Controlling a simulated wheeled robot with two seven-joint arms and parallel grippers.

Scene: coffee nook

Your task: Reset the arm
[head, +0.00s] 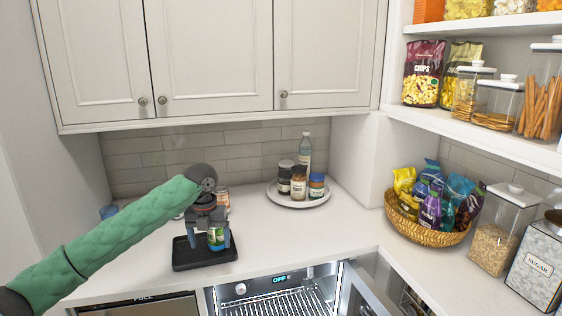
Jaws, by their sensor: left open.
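My left arm (115,235), in a green sleeve, reaches in from the left over the counter. My left gripper (217,243) points down above a black tray (190,258). Its jaws are open, with one finger on each side of a small green-and-blue labelled container (216,238) at the tray. I cannot tell whether the fingers touch the container. The gripper hides the container's top. My right gripper is not in view.
A round tray (283,198) holds several jars and a bottle (305,152). A can (222,196) stands behind my gripper. An open lit appliance (285,292) is below the counter edge. A snack basket (425,233) and a sugar canister (538,268) stand at right. Cabinets (210,55) overhang the counter.

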